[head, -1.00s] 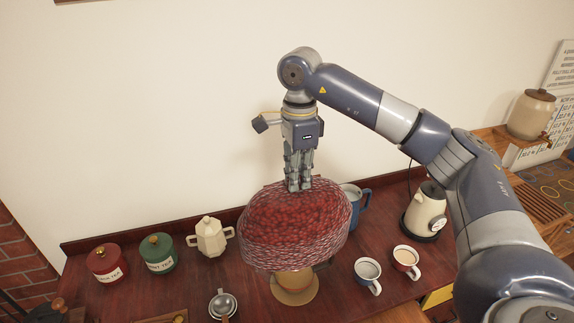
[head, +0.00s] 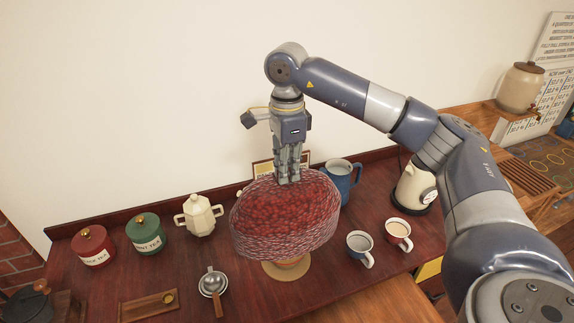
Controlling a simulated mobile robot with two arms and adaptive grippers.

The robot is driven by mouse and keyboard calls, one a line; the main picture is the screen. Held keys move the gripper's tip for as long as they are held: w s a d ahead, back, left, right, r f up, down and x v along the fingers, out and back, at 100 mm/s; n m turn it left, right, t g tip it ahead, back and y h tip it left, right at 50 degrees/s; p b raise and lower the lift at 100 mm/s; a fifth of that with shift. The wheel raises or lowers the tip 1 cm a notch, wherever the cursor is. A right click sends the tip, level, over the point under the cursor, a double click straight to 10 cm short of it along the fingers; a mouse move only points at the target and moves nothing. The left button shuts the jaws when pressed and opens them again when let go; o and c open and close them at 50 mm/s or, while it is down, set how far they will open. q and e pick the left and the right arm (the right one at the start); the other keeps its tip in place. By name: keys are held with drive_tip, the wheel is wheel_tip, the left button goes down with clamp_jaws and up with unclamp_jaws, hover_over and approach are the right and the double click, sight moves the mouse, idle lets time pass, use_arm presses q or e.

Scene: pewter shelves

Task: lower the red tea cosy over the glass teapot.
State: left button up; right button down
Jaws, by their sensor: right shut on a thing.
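The red tea cosy (head: 286,218) is a large knitted dome, dark red on top with a paler band round its lower part. My right gripper (head: 288,180) is shut on the top of the cosy and points down. The cosy is above a round tan base (head: 287,270) on the counter. An amber-coloured part of what is presumably the glass teapot shows just under the cosy's lower edge. The rest of it is hidden by the cosy, so I cannot tell how far the cosy is around it. My left gripper is not in view.
On the dark red counter (head: 110,262) stand a cream pot (head: 199,215), a green tin (head: 145,234) and a red tin (head: 93,246) at left. A blue jug (head: 342,180), two mugs (head: 360,248) and a cream kettle (head: 413,188) stand at right. A strainer (head: 212,284) lies in front.

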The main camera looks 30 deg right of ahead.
drive_tip(key=shift+f+b, duration=0.35)
drive_tip(key=shift+f, duration=0.7)
drive_tip(key=shift+f+b, duration=1.8)
drive_tip(key=shift+f, duration=0.55)
use_arm(q)
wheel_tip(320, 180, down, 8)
drive_tip(key=b, duration=0.3)
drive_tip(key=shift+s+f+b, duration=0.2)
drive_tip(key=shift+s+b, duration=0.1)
drive_tip(key=shift+b, duration=0.05)
use_arm(e)
drive_tip(key=shift+f, duration=2.5)
drive_tip(key=c, duration=1.5)
unclamp_jaws()
drive_tip(key=shift+c, duration=0.2)
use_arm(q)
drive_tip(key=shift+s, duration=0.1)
